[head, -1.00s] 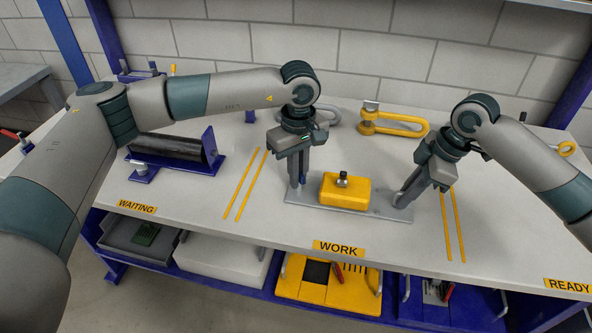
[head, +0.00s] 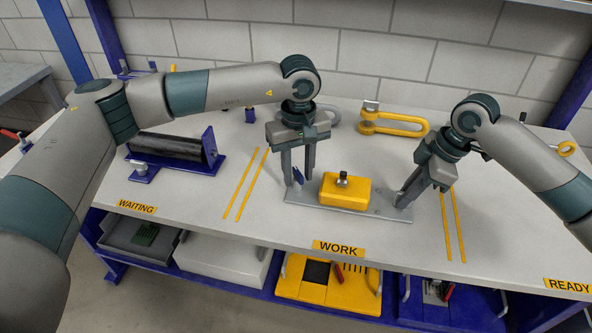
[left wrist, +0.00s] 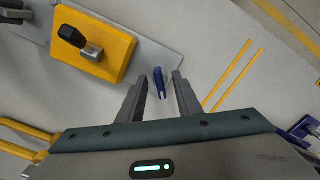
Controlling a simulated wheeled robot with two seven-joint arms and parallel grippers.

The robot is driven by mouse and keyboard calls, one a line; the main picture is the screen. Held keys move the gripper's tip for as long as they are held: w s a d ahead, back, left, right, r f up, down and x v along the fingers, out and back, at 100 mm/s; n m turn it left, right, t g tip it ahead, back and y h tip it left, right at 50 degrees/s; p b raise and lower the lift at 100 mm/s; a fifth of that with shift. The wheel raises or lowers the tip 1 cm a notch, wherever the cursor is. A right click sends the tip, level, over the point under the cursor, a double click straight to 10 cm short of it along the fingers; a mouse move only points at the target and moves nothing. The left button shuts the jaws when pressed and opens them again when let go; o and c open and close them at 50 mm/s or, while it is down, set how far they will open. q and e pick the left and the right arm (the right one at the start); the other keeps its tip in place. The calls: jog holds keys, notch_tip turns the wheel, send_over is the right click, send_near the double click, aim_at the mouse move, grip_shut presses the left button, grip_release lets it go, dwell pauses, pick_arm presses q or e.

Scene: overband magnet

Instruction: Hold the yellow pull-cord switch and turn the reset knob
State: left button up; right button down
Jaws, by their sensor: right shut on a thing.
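The yellow pull-cord switch (head: 335,193) sits on a grey base plate (head: 365,209) at the middle of the bench. On it is a small knob with a grey base and dark tip (head: 343,178), also visible in the left wrist view (left wrist: 75,38). My left gripper (head: 298,181) is open at the plate's left end. A small blue upright piece (left wrist: 159,83) stands between its fingers, with gaps on both sides. My right gripper (head: 402,202) is shut at the plate's right end; its fingers hide most of what they hold.
A black roller on a blue stand (head: 180,150) is at the left. A yellow shackle (head: 395,122) and a grey one lie behind. Yellow line pairs (head: 246,185) flank the work area. The bench front is clear. Trays (head: 330,280) sit on the shelf below.

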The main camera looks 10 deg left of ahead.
aim_at(298, 172)
pick_arm(q)
notch_tip(298, 172, up, 11)
dwell(0.4)
dwell(0.4)
notch_tip(298, 172, up, 8)
dwell(1.1)
jog(key=shift+f, duration=0.1)
pick_arm(e)
jog(key=c, duration=1.8)
grip_release()
jog(key=shift+o, duration=0.2)
jog(key=shift+r, duration=0.15)
jog(key=v, duration=1.1)
jog(key=shift+r, duration=0.4)
jog(key=shift+d+r, duration=0.1)
jog(key=shift+d, duration=0.05)
